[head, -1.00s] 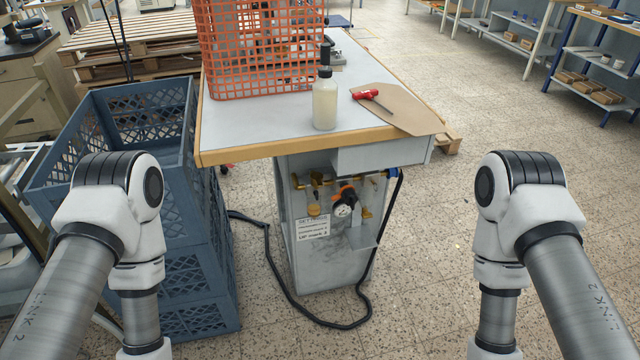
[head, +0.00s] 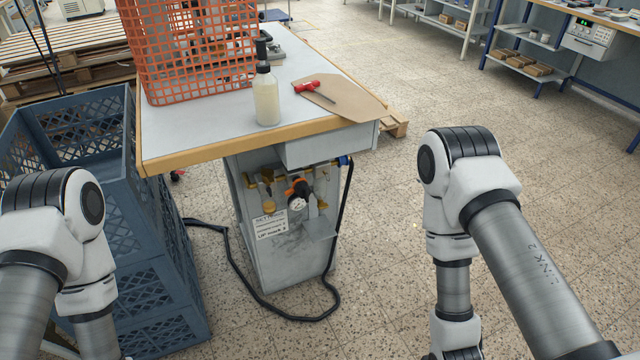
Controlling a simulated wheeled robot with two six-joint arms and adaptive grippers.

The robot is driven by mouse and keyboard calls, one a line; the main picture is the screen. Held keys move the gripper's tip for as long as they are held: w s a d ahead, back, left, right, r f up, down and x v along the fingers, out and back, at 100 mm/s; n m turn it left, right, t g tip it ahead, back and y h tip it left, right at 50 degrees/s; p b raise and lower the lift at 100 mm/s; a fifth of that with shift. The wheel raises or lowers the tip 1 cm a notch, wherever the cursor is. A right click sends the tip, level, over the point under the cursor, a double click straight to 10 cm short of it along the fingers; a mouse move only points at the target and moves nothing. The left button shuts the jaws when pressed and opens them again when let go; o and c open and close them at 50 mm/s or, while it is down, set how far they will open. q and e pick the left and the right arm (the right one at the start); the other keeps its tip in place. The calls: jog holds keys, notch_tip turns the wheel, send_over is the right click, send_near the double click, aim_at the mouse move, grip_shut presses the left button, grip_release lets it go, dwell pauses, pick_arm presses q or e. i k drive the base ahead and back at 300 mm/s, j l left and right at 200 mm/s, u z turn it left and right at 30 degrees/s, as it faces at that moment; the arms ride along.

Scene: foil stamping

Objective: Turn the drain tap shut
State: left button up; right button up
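Under the near end of the workbench, a grey cabinet (head: 285,255) carries an air unit with brass fittings (head: 268,185), a black-and-orange regulator knob (head: 299,187) and a round white gauge (head: 297,204). The drain tap is among these small fittings, but I cannot tell which part it is or how its handle is turned. Both my arms show only their upper links and joints, one at the left edge and one at the right. Both grippers are below the picture and out of view.
The workbench (head: 210,143) holds an orange basket (head: 190,50), a bottle (head: 266,98) and a red-handled screwdriver (head: 308,86) on brown board. Blue crates (head: 150,265) stand left of the cabinet. A black hose (head: 240,285) loops on the floor. Floor to the right is clear.

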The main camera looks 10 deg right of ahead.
aim_at(322, 205)
jog(key=l+z, duration=0.2)
jog(key=z, duration=0.2)
jog(key=i+l+z, duration=0.1)
jog(key=z, duration=0.3)
jog(key=i+l+z, duration=0.1)
jog(key=z, duration=0.3)
jog(key=l, duration=0.1)
